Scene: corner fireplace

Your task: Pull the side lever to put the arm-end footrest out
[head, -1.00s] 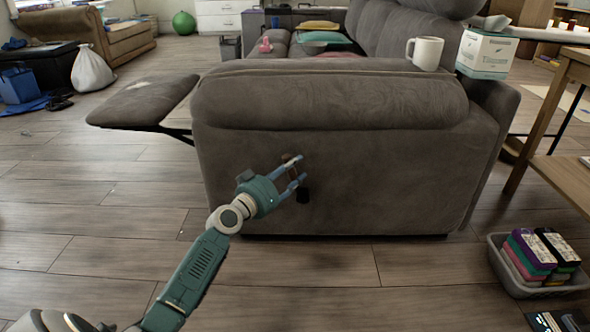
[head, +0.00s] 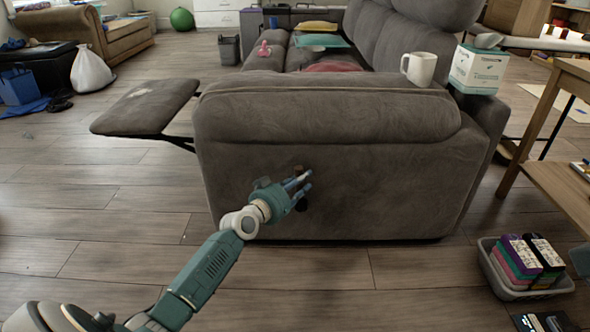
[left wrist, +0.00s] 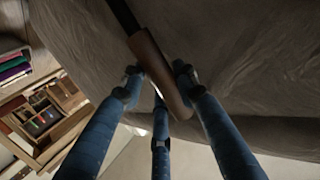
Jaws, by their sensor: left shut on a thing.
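The grey sofa (head: 390,190) stands with its arm-end side panel facing me. The side lever (left wrist: 158,75) has a dark bar and a brown handle in the left wrist view. In the head view it is mostly hidden by the gripper. My left gripper (head: 306,182) is shut on the lever's handle, close to the panel; its fingers also show on both sides of the handle in the left wrist view (left wrist: 160,80). The footrest (head: 147,104) sticks out level to the left of the sofa arm on a dark bracket. My right gripper is not in view.
A white mug (head: 420,68) and a tissue box (head: 477,70) stand at the sofa's right. A grey basket (head: 512,290) of colourful boxed items sits on the floor at right, near a wooden table (head: 560,180).

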